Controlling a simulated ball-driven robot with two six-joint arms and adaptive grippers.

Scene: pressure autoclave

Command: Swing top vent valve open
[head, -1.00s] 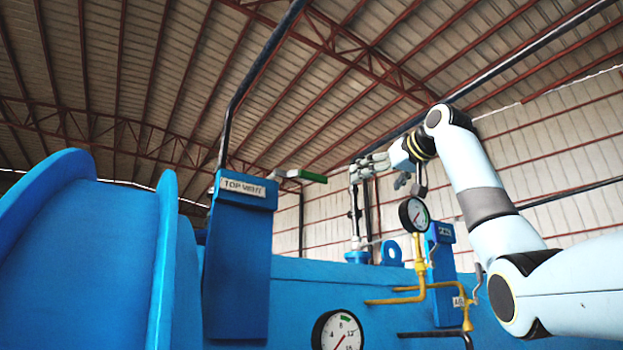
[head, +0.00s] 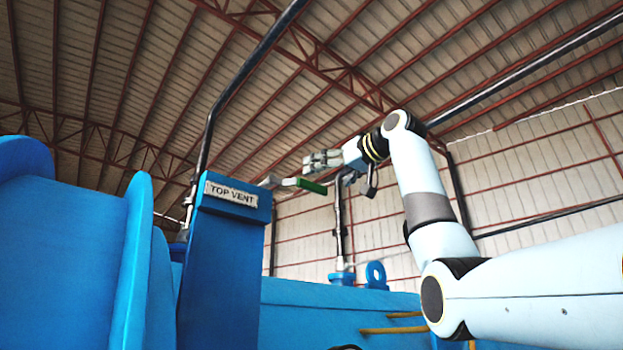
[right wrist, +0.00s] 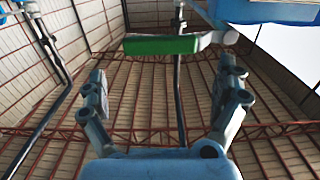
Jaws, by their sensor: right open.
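The top vent valve's green lever handle (head: 305,185) sticks out to the right from behind the blue post labelled TOP VENT (head: 231,193). Its grey metal end (head: 272,181) shows beside the post; the valve body is hidden. My right gripper (head: 310,162) is just above the handle in the head view, and they look apart. In the right wrist view the green handle (right wrist: 162,45) lies crosswise beyond the open, empty fingers (right wrist: 167,85), with its grey end to the right. My left gripper is not in view.
The large blue vessel (head: 60,250) fills the lower left. A vertical pipe (head: 340,225) and a blue lifting eye (head: 376,274) stand behind, below my right arm. A dark pipe (head: 213,115) rises behind the labelled post. The space right of the handle is open.

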